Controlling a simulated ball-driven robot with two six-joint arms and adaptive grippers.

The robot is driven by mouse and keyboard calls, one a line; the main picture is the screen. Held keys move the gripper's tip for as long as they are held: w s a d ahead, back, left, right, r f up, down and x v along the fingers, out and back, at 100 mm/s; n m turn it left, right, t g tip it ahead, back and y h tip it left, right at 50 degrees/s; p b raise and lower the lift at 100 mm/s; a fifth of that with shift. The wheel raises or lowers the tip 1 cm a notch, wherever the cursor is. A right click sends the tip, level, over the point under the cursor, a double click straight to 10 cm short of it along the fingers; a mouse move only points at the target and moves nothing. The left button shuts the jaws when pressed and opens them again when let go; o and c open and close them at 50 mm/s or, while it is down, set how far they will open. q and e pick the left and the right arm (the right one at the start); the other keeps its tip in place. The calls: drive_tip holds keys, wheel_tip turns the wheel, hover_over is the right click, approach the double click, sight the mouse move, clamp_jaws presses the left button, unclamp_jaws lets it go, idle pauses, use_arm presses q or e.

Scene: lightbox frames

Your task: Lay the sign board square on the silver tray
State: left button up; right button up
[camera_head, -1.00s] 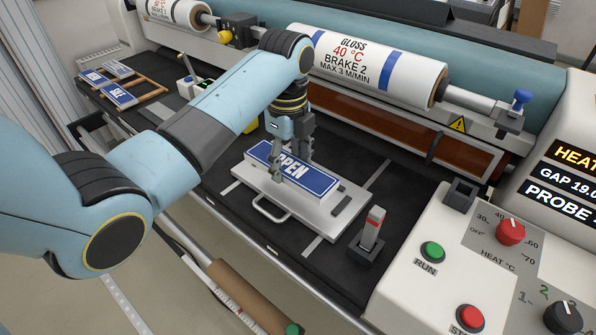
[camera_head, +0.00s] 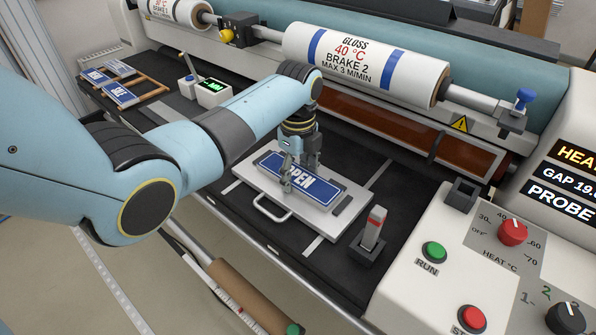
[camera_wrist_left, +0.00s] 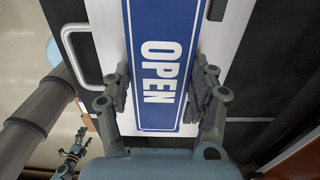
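The sign board (camera_head: 311,184) is blue with a white border and the word OPEN. It lies over the silver tray (camera_head: 262,196), its length along the tray's, with bare tray showing around it. Whether its underside touches the tray everywhere I cannot tell. My left gripper (camera_head: 288,184) is shut on the board across its width. In the left wrist view the fingers (camera_wrist_left: 161,98) are at both long edges of the board (camera_wrist_left: 160,25). Tray metal shows on both sides there. My right gripper (camera_wrist_left: 74,146) shows small at the lower left of the wrist view, its opening unclear.
The control panel (camera_head: 425,280) is at the right. The roller (camera_head: 365,62) lies behind. A wooden rack (camera_head: 142,92) with other signs is at the far left.

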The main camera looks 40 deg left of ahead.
sight(298, 176)
use_arm(q)
drive_tip(key=o, duration=0.4)
drive_tip(key=shift+r, duration=0.1)
wheel_tip(298, 176, up, 12)
idle(0.4)
idle(0.3)
